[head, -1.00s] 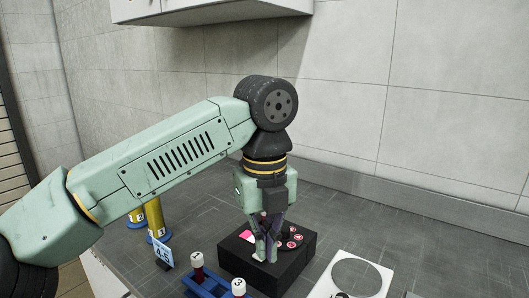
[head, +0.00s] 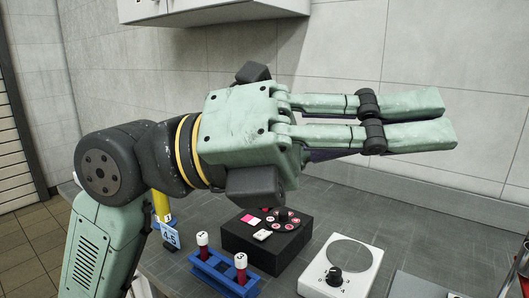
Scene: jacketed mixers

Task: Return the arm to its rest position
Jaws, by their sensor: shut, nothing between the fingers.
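My gripper (head: 448,120) is raised high in the head view, above the counter. Its pale green fingers point to the right and lie close together, shut with nothing between them. My arm is folded at the left of the picture, with the wrist turned level. The gripper is clear of everything on the counter and touches nothing. Part of my arm's lower length runs out of the picture at the bottom left.
On the grey counter (head: 425,240) stand a black control box (head: 245,241), a white device with a dial (head: 356,257) and a blue rack (head: 214,281) with capped tubes. A yellow cylinder (head: 161,204) is partly behind my arm. A cabinet (head: 235,9) hangs above.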

